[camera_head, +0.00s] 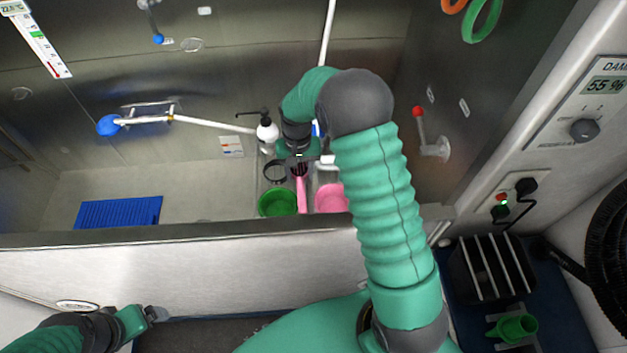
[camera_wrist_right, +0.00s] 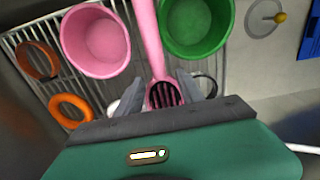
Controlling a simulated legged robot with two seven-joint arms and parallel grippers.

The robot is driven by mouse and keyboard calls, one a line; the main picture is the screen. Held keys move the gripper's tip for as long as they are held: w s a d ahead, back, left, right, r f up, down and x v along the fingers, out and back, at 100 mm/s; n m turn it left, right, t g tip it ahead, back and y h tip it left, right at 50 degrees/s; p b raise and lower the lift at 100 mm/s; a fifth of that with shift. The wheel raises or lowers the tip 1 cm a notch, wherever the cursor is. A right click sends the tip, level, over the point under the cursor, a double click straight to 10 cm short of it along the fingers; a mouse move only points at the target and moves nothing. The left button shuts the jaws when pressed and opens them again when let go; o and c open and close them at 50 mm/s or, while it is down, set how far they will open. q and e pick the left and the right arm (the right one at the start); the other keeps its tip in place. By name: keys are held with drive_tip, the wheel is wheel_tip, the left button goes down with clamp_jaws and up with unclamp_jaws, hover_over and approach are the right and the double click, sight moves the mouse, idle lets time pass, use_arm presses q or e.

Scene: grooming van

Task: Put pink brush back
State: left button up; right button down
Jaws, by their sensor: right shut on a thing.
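The pink brush (camera_head: 301,193) is in my right gripper (camera_head: 300,163), over the right end of the steel tub. In the right wrist view, the right gripper's fingers (camera_wrist_right: 160,90) are shut around its dark-slotted head (camera_wrist_right: 164,96). Its pink handle (camera_wrist_right: 149,38) points away from the gripper, between a pink cup (camera_wrist_right: 95,40) and a green cup (camera_wrist_right: 195,25). In the head view the handle hangs between the green cup (camera_head: 278,203) and the pink cup (camera_head: 331,198). My left gripper (camera_head: 154,314) is low at the left, outside the tub; its jaw opening is unclear.
A wire rack (camera_wrist_right: 20,45) with two orange rings (camera_wrist_right: 70,109) lies below. A white pump bottle (camera_head: 267,130) and a dark ring (camera_head: 275,171) stand close to the right gripper. The tub's front edge (camera_head: 200,236) runs across; a blue mat (camera_head: 118,211) lies left.

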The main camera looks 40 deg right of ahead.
sight(303, 177)
drive_tip(key=f, duration=0.4)
drive_tip(key=d+f, duration=0.1)
drive_tip(key=f, duration=0.1)
drive_tip(key=shift+d+f, duration=0.1)
use_arm(q)
drive_tip(key=shift+d+r, duration=0.2)
drive_tip(key=shift+d, duration=0.25)
use_arm(e)
drive_tip(key=c, duration=1.2)
unclamp_jaws()
drive_tip(key=shift+a, duration=0.2)
drive_tip(key=o, duration=0.5)
drive_tip(key=shift+a, duration=0.2)
use_arm(q)
drive_tip(key=shift+w+a+f, duration=0.1)
drive_tip(key=shift+a, duration=0.3)
drive_tip(key=shift+d, duration=0.1)
use_arm(e)
drive_tip(key=shift+d, duration=0.1)
